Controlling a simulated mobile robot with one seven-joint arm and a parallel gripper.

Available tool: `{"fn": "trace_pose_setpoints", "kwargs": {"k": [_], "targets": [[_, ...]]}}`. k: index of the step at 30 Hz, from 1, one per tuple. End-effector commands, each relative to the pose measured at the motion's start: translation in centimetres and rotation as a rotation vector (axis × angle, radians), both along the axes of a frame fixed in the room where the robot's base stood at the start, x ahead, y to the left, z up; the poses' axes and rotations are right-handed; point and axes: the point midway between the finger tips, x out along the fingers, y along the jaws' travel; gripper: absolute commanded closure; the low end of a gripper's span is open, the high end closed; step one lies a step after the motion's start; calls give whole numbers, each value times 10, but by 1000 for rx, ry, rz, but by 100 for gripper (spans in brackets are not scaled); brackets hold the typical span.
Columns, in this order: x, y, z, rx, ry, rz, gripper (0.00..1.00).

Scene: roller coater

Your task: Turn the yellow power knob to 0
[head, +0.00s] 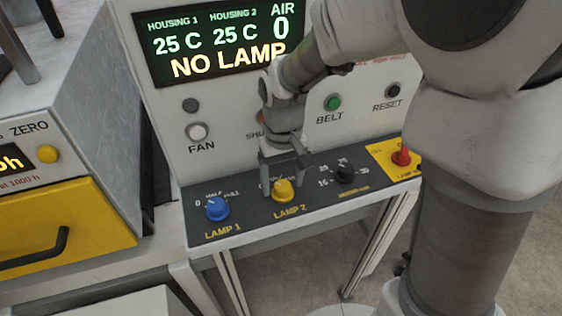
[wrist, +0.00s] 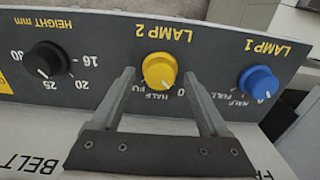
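The yellow LAMP 2 knob (head: 283,190) sits on the dark sloping strip of the control panel, between a blue and a black knob. In the wrist view the yellow knob (wrist: 159,68) shows upside down, with 0, HALF and FULL printed around it. My gripper (head: 285,176) points down at this knob. In the wrist view my gripper (wrist: 160,75) is open, with one finger on each side of the yellow knob and visible gaps between. I cannot tell how deep the fingertips reach beside it.
The blue LAMP 1 knob (head: 216,208) and the black height knob (head: 345,173) are close on either side. A red switch (head: 401,157) on yellow is farther right. The display (head: 215,45) reads NO LAMP. A yellow drawer (head: 60,230) stands at left.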

Motion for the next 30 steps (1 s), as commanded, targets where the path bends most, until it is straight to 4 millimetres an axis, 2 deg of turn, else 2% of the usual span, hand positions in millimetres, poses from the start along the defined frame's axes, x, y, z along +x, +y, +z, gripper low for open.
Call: {"fn": "trace_pose_setpoints", "kwargs": {"k": [7, 11, 24, 30], "targets": [[0, 0, 3, 0, 0, -1, 22], [0, 0, 19, 1, -2, -1, 22], [0, 0, 123, 1, -4, -1, 22], [0, 0, 159, 1, -3, 0, 22]]}}
